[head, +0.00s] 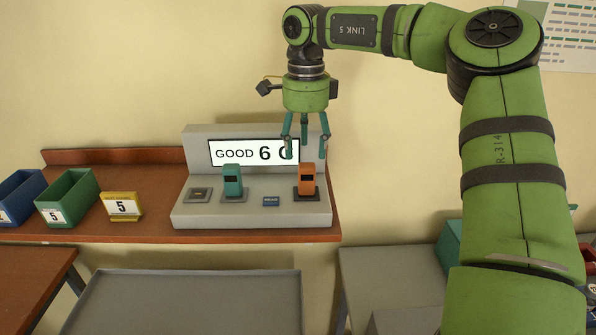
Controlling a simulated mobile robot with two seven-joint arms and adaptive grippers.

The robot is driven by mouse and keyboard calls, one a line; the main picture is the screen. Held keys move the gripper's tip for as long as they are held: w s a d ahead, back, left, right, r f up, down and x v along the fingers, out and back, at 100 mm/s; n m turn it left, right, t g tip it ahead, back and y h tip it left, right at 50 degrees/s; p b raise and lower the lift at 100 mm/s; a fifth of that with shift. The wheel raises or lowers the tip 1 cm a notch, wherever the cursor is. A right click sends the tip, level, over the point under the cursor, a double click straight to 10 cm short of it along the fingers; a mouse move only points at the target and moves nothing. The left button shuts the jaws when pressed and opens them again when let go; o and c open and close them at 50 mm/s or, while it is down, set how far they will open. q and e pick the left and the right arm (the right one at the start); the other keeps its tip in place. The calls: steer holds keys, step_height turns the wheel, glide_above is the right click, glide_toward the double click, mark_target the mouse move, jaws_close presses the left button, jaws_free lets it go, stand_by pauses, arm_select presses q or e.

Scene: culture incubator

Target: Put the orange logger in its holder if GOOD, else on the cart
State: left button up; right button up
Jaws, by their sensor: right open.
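The orange logger (307,180) stands upright in a dark cradle at the right end of a grey reader station (180,215). The station's display (235,153) reads "GOOD 6" and a further character partly covered by my finger. My right gripper (306,146) is open and empty, pointing down just above the orange logger, apart from it. My left gripper is not in view. I cannot tell which thing is the logger's holder. A grey flat-topped surface (180,305), possibly the cart, is at the bottom.
Green (68,198), blue (20,195) and yellow (122,206) containers sit left on the brown shelf (150,235). A grey surface (385,285) lies lower right.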

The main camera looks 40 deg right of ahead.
mark_target(307, 165)
steer(key=shift+s+a+r, duration=0.1)
steer(key=shift+s+r, duration=0.05)
steer(key=shift+s, duration=0.5)
steer(key=shift+w+f, duration=0.15)
steer(key=shift+f, duration=0.05)
step_height(307, 165, down, 4)
steer(key=shift+w+f, duration=0.1)
steer(key=shift+f, duration=0.1)
step_height(307, 165, down, 3)
steer(key=shift+f+b, duration=0.2)
steer(key=shift+b, duration=1.05)
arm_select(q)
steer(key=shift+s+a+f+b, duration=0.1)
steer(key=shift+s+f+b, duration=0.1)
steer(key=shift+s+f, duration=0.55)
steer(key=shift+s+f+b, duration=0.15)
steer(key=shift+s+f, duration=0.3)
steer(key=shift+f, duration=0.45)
arm_select(e)
steer(key=shift+f, duration=0.45)
